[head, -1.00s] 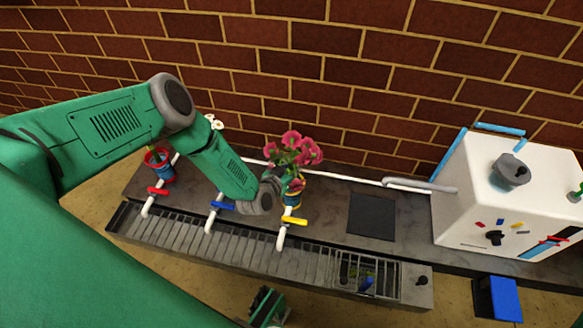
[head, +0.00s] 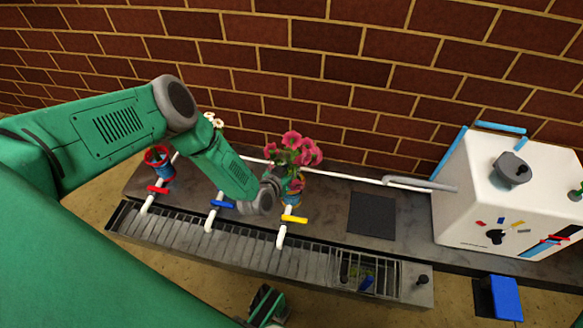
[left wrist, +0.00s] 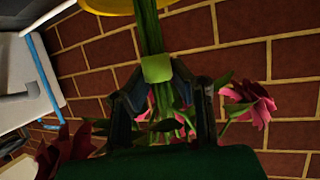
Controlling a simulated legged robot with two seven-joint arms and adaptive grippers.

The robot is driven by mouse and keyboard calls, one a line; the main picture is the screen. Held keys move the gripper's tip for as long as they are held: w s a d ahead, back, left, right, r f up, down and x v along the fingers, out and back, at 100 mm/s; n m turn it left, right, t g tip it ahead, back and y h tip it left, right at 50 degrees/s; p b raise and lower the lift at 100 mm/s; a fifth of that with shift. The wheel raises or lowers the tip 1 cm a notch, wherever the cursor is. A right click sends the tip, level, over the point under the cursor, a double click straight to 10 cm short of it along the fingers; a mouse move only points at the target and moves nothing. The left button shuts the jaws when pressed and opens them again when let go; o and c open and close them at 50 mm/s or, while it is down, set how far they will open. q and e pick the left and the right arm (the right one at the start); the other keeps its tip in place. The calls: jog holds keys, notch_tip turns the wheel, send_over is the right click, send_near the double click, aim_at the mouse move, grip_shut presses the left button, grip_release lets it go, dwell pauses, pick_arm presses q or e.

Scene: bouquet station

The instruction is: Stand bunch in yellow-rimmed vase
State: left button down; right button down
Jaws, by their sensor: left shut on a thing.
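The bunch of pink flowers (head: 295,150) is upright at the yellow-rimmed vase (head: 292,198), which stands on the bench behind the yellow-handled tap. My left gripper (head: 272,188) is beside the bunch just above the vase, partly hiding both. In the left wrist view the gripper (left wrist: 165,92) is shut on the stems of the bunch (left wrist: 148,25), close to a green band. The yellow rim (left wrist: 105,5) shows at the stem end; I cannot tell how deep the stems sit. A dark shape low in the head view looks like my right gripper (head: 266,303); its jaws are unclear.
A red-rimmed vase (head: 158,160) stands at the left. White flowers (head: 213,119) show behind my left arm. Taps with red (head: 158,190), blue (head: 222,204) and yellow (head: 294,219) handles line the grated trough. A white machine (head: 510,195) stands right; bench around the dark square (head: 371,215) is clear.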

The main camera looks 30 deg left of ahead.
pick_arm(q)
jog(key=c, duration=1.4)
grip_release()
jog(key=shift+o, duration=0.2)
jog(key=v, duration=1.1)
jog(key=shift+s, duration=0.45)
